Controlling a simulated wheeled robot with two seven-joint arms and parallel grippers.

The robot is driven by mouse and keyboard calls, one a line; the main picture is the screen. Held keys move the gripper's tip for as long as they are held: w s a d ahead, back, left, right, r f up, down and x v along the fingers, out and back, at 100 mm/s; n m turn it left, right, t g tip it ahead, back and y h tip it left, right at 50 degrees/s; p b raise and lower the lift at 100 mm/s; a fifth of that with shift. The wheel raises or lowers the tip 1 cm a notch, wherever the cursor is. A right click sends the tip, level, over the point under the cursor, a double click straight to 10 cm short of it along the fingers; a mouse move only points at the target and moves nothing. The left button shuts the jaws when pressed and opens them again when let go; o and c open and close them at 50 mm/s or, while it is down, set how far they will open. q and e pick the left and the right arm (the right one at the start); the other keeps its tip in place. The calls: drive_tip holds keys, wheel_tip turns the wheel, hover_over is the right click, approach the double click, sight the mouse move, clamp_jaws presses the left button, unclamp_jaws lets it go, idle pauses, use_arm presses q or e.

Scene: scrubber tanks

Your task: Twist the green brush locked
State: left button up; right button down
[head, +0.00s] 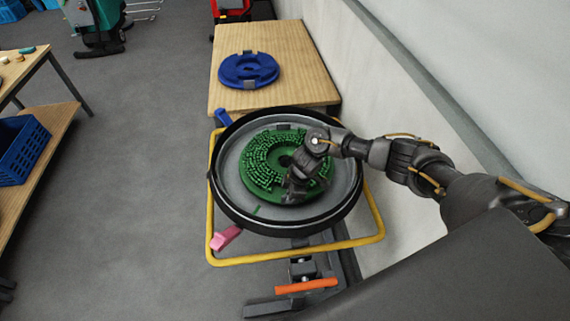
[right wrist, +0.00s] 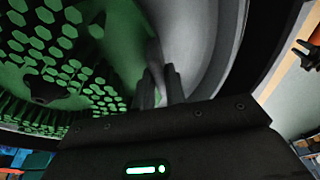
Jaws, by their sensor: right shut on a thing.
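The green brush (head: 262,176) is a round disc with green tufts facing up and a dark hole in its centre. It sits inside the grey, black-rimmed round deck (head: 228,185). My right gripper (head: 294,196) reaches down onto the near right part of the brush and is shut on it at its edge. In the right wrist view the gripper's fingers (right wrist: 160,84) stand close together beside the green brush (right wrist: 60,70), against the grey inner wall; the exact grip point is dark and partly hidden. My left gripper is not in view.
A blue brush disc (head: 249,70) lies on the wooden table (head: 300,50) behind the deck. A yellow frame (head: 270,257) surrounds the deck, with a pink tab (head: 226,237) and an orange pedal (head: 306,286). A white wall is close on the right. Floor is open on the left.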

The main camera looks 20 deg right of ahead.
sight(270, 199)
drive_tip(key=shift+a, duration=0.1)
drive_tip(key=shift+w+a+m+p, duration=0.2)
drive_tip(key=shift+a+m+p, duration=0.2)
drive_tip(key=shift+a, duration=0.1)
drive_tip(key=shift+w+a+m+p, duration=0.2)
drive_tip(key=shift+a+m+p, duration=0.2)
drive_tip(key=shift+a, duration=0.1)
drive_tip(key=shift+w+a, duration=0.1)
drive_tip(key=shift+a, duration=0.1)
drive_tip(key=shift+w+a, duration=0.1)
drive_tip(key=shift+w+a+m+t+p, duration=0.3)
drive_tip(key=shift+a+m, duration=0.25)
drive_tip(key=shift+m, duration=0.05)
drive_tip(key=shift+w+a+m, duration=0.4)
drive_tip(key=shift+a, duration=0.15)
drive_tip(key=shift+w+a, duration=0.1)
drive_tip(key=shift+a, duration=0.05)
drive_tip(key=shift+w+a, duration=0.1)
drive_tip(key=shift+a, duration=0.05)
drive_tip(key=shift+w+a+m+h, duration=0.3)
drive_tip(key=shift+w+a+m, duration=0.5)
drive_tip(key=shift+m, duration=0.1)
